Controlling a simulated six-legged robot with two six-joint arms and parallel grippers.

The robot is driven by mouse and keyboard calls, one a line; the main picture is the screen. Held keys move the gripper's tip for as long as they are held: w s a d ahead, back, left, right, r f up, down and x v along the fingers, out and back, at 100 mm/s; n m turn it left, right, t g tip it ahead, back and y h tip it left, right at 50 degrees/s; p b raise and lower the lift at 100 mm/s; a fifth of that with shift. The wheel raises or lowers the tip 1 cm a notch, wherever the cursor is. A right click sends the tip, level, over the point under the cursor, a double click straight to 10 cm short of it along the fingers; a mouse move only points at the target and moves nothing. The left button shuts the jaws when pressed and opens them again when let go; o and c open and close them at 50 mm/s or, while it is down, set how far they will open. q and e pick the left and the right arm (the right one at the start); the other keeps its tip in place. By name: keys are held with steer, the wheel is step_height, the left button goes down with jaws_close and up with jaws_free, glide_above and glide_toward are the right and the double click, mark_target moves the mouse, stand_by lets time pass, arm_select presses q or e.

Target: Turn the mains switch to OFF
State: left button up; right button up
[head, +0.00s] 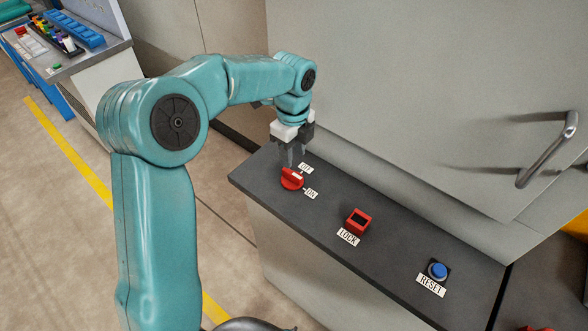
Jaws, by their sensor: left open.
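The mains switch is a red rotary knob (291,180) on the dark console top (400,266), near its left end. An OFF label (306,168) is beside it at the upper right, and an ON label (311,193) at the lower right. The knob's pale marker lies across its top; I cannot tell surely which label it points at. My left gripper (291,162) points down just above and behind the knob, with its jaws open. Its fingertips are very close to the knob; I cannot tell whether they touch it. My right gripper is not in view.
A red LOCK block (358,221) and a blue RESET button (438,270) stand further right on the console. A grey cabinet with a metal handle (548,150) rises behind. A bench (75,50) with coloured items is at the far left.

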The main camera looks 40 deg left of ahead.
mark_target(292, 173)
arm_select(q)
steer(key=f, duration=0.6)
steer(key=shift+s+a+f, duration=0.1)
steer(key=shift+s+a, duration=0.05)
steer(key=shift+s, duration=0.1)
steer(key=shift+w+f, duration=0.2)
steer(key=shift+f, duration=0.3)
steer(key=shift+s, duration=0.15)
steer(key=shift+c, duration=0.3)
jaws_close()
